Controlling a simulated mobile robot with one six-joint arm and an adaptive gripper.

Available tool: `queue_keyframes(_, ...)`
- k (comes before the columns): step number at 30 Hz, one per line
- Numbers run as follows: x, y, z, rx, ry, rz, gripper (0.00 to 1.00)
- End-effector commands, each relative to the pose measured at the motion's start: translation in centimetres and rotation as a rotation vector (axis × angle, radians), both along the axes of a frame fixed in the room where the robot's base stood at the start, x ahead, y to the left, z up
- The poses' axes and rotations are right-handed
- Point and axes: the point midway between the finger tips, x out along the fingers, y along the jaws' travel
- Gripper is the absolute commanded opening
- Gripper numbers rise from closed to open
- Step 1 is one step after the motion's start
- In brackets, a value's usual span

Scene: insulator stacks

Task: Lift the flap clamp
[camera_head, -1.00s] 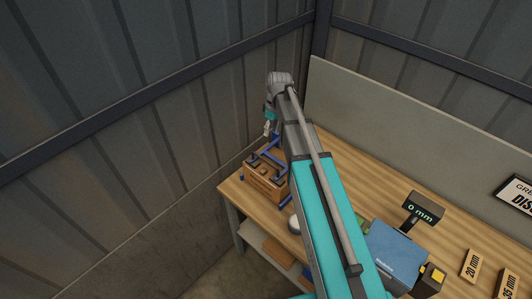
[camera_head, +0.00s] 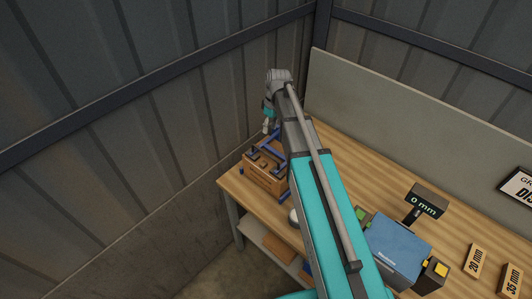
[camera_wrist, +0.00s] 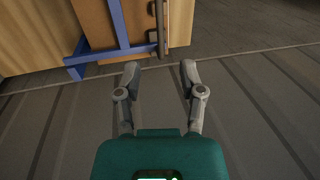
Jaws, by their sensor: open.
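A brown wooden box (camera_head: 263,178) stands at the left end of the workbench, with a blue metal frame and dark bars on it. The blue frame (camera_wrist: 118,38) and a dark upright bar (camera_wrist: 157,25) show at the top of the wrist view, against the brown box (camera_wrist: 92,22). I take this fitting to be the flap clamp, but cannot tell which part is the flap. My gripper (camera_wrist: 160,67) is open and empty, its two fingers apart, short of the frame and the bar. In the head view my gripper (camera_head: 267,122) is small, just above the box's far side, and partly hidden.
The workbench (camera_head: 335,165) stands against a grey panel, with metal walls around. On its right are a blue device (camera_head: 397,243), a display reading 0 mm (camera_head: 425,203) and wooden blocks marked 20 mm (camera_head: 474,261) and 35 mm (camera_head: 511,280). My arm hides the bench's middle.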

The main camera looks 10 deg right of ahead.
Motion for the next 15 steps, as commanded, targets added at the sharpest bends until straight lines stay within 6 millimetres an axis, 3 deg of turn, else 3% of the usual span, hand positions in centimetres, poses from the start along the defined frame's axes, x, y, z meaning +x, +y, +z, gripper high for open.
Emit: queue_keyframes(15, -0.5, 0.6, -4.4, 0.0, 0.0, 0.0, 0.51)
